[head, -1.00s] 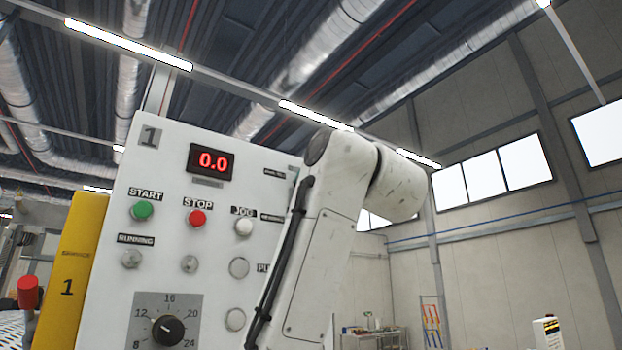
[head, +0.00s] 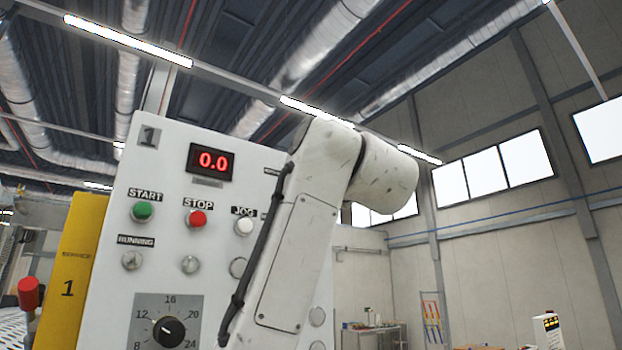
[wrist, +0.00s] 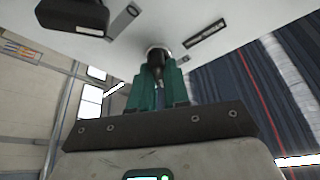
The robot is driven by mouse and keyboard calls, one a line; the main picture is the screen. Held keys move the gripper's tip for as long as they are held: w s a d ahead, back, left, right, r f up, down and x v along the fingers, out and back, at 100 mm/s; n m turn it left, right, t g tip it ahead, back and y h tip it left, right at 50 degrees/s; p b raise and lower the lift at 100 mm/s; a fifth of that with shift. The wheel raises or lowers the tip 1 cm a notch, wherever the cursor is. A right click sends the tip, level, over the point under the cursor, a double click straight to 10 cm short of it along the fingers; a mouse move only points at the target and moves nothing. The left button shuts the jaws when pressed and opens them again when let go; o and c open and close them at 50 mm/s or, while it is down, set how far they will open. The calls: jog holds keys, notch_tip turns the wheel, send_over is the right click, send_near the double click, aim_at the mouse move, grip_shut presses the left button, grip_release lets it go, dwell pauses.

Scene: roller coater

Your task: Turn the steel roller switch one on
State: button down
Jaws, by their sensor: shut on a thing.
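The white control panel (head: 125,205), marked 1, stands at the left of the head view. It has a red 0.0 display (head: 211,162), a green START button (head: 143,211), a red STOP button (head: 197,218), a white JOG button (head: 243,227) and a black dial (head: 168,331). In the wrist view, my gripper (wrist: 158,80) has its green fingers shut on a small black switch (wrist: 157,58) with a metal collar on the panel face. The fingers cover part of the switch, and its label cannot be read. The head view does not show my gripper.
My arm crosses the right part of the panel in the head view and hides controls there. A yellow cabinet (head: 78,270) and a red knob (head: 28,292) are at the left. A black part (wrist: 72,16) juts from the panel in the wrist view.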

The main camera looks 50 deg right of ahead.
jog(key=c, duration=1.1)
grip_release()
jog(key=shift+w, duration=0.15)
jog(key=b+v, duration=0.5)
jog(key=v, duration=0.6)
